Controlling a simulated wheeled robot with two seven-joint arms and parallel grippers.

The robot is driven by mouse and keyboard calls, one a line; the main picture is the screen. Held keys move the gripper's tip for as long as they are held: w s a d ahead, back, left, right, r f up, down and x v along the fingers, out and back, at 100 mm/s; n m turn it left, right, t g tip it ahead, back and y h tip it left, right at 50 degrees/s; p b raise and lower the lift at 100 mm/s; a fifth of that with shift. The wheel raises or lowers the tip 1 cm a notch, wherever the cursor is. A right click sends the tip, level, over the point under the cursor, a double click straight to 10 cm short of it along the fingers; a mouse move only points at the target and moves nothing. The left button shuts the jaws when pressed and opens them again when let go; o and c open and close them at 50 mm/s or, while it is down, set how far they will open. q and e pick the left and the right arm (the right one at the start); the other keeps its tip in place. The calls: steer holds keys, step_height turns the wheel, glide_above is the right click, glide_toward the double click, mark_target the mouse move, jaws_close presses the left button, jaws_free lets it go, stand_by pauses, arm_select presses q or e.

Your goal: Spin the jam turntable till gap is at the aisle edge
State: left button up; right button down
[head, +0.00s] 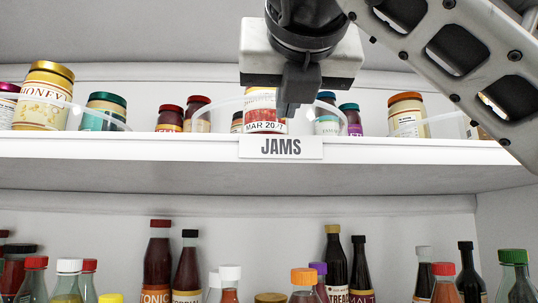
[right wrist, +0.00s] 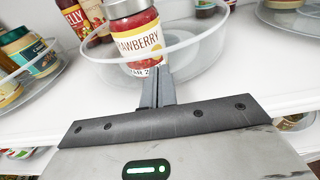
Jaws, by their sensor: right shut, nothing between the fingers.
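The jam turntable (head: 210,108) is a clear round tray with a raised rim, on the upper shelf above the JAMS label (head: 281,147). It also shows in the right wrist view (right wrist: 205,68), where its floor right of the strawberry jar (right wrist: 138,38) looks bare. That red jar (head: 262,116) stands at the turntable's front, its label partly hidden by my gripper in the head view. My right gripper (head: 291,101) is shut and empty, its fingertips (right wrist: 157,74) close in front of the jar and rim; I cannot tell whether they touch. My left gripper is out of view.
Other clear turntables with jars stand left (right wrist: 48,50) and right (right wrist: 292,18) of it. The shelf's white front edge (head: 160,147) is clear.

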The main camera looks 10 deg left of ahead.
mark_target(235, 116)
steer(key=shift+s+a, duration=0.2)
steer(key=shift+a, duration=0.3)
steer(key=shift+s+a, duration=0.2)
steer(key=shift+a, duration=0.45)
steer(key=shift+a, duration=1.1)
steer(key=shift+s+a+r, duration=0.1)
steer(key=shift+a, duration=0.9)
